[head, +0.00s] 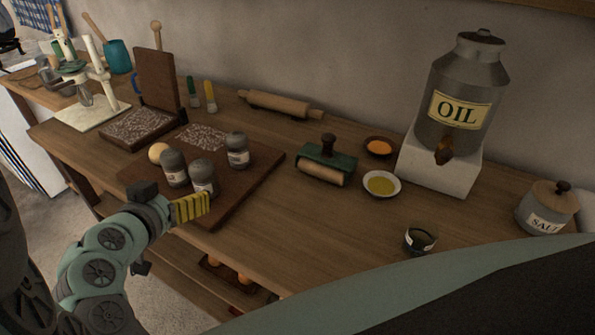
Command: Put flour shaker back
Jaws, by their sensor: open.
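Three grey shakers with pale labels stand upright on the dark wooden board (262,172): a left one (174,165), a front one (202,173) and a right one (237,148). Their labels are too small to read, so I cannot tell which is the flour shaker. My gripper (191,207), with yellow ribbed finger pads, is open at the board's front left edge. In the picture it lies just below the front shaker and overlaps its lower part. I cannot tell whether they touch. Nothing shows between the fingers.
A round ball (157,152) sits beside the left shaker. A hinged wooden box (137,125) with speckled contents stands behind. A rolling pin (280,105), green roller tool (326,163), small bowls (381,190), oil dispenser (462,100) and salt jar (546,212) stand rightward. The counter's front middle (300,235) is clear.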

